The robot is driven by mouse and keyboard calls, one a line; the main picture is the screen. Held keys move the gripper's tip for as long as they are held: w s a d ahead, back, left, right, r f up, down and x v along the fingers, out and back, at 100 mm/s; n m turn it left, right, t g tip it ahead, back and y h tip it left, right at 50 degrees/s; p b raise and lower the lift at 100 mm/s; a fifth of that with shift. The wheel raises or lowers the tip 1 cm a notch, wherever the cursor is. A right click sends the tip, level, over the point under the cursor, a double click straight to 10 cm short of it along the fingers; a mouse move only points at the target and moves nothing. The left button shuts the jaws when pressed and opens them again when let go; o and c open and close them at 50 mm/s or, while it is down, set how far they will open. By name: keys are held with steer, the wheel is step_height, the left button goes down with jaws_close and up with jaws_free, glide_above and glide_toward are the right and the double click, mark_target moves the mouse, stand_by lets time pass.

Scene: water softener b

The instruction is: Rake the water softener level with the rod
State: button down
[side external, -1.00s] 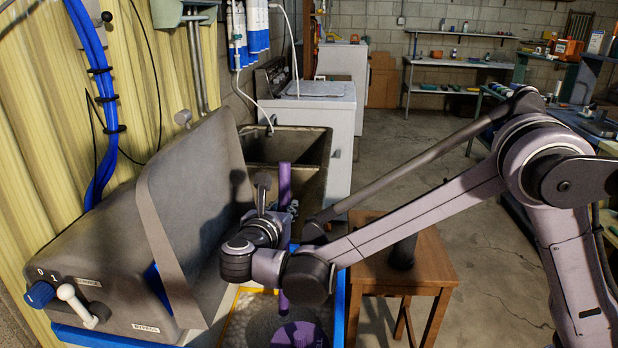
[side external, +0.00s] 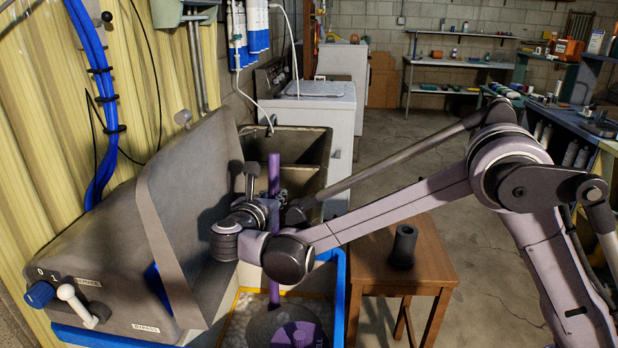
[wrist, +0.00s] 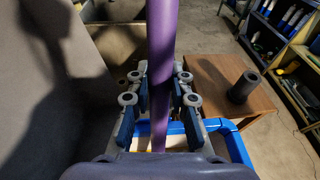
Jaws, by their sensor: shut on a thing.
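The purple rod (side external: 274,180) stands nearly upright in my gripper (side external: 276,208). My gripper's fingers are shut on it, and in the wrist view the rod (wrist: 162,35) passes between the blue finger pads of the gripper (wrist: 159,100). The rod's lower part reaches down into the open softener tank, whose blue rim (side external: 341,305) shows at the bottom of the side view. Pale softener material (side external: 236,328) shows in the tank beside a dark round patch. My arm hides part of the tank, and the rod's lowest end is hard to make out.
A purple round piece (side external: 300,336) sits in the tank at the bottom edge. The grey softener housing (side external: 95,260) and its raised lid (side external: 185,215) stand close on the left. A wooden stool (side external: 425,262) with a dark cylinder (side external: 403,247) stands right. A sink (side external: 300,148) is behind.

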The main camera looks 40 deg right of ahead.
steer(key=s+a, duration=0.5)
steer(key=shift+s+a, duration=0.35)
stand_by(0.6)
steer(key=w+d, duration=0.1)
steer(key=d, duration=0.9)
steer(key=shift+w, duration=0.2)
stand_by(0.3)
steer(key=shift+a, duration=0.1)
steer(key=s+a, duration=0.5)
steer(key=shift+s+a, duration=0.25)
steer(key=shift+s, duration=0.1)
stand_by(0.5)
